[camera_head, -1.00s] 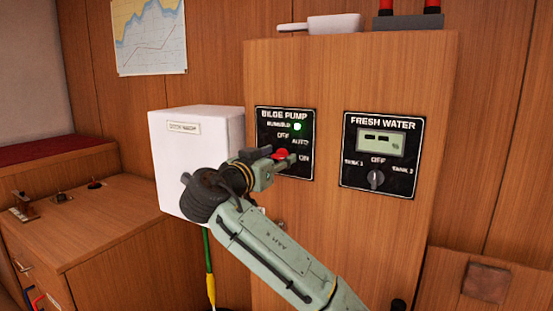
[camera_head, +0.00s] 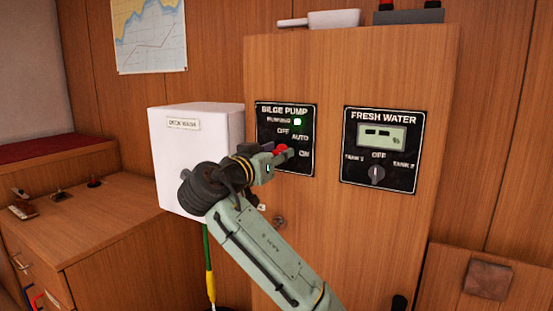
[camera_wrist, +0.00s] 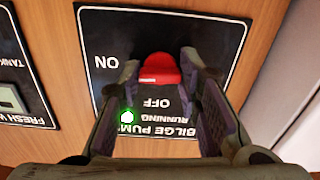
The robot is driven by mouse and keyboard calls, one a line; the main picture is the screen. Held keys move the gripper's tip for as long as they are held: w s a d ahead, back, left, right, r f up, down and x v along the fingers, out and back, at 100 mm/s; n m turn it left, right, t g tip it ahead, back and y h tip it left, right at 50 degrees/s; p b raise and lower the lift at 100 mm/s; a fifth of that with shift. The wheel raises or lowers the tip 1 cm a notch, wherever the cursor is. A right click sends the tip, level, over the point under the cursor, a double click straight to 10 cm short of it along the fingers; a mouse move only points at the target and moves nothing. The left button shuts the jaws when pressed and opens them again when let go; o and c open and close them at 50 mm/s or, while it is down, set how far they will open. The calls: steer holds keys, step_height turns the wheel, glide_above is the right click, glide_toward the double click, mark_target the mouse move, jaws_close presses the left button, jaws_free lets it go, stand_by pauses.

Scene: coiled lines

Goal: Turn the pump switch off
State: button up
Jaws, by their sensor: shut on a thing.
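The bilge pump panel (camera_head: 308,124) is black with OFF, AUTO and ON marks, and its green running light (camera_head: 297,122) is lit. Its red switch knob (camera_head: 280,149) is partly hidden by my gripper (camera_head: 284,153) in the head view. In the wrist view, the panel appears upside down, and the red knob (camera_wrist: 160,68) sits between the two fingers of my gripper (camera_wrist: 161,72). My gripper is shut on the knob. The ON mark is left of the knob and OFF is below it. I cannot tell which mark the knob points at.
The fresh water panel (camera_head: 382,150) with its grey knob is to the right. A white deck wash box (camera_head: 190,150) stands close on the left, behind my wrist. A green and yellow hose (camera_head: 209,265) hangs below it. A white scoop (camera_head: 325,19) lies on top of the cabinet.

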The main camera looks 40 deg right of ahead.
steer(key=n+b, duration=0.1)
steer(key=n, duration=0.1)
steer(key=shift+f+n, duration=0.2)
steer(key=shift+n, duration=0.2)
steer(key=shift+r+n, duration=0.2)
steer(key=shift+n, duration=0.8)
steer(key=n+p, duration=0.1)
steer(key=n, duration=0.2)
steer(key=shift+r+n, duration=0.1)
steer(key=shift+n, duration=0.2)
steer(key=n+p, duration=0.2)
steer(key=n, duration=0.2)
steer(key=shift+n+p, duration=0.3)
steer(key=shift+p, duration=0.1)
steer(key=shift+n+p, duration=1.05)
steer(key=shift+n, duration=1.05)
steer(key=o, duration=1.1)
steer(key=shift+o, duration=0.2)
steer(key=shift+a, duration=0.15)
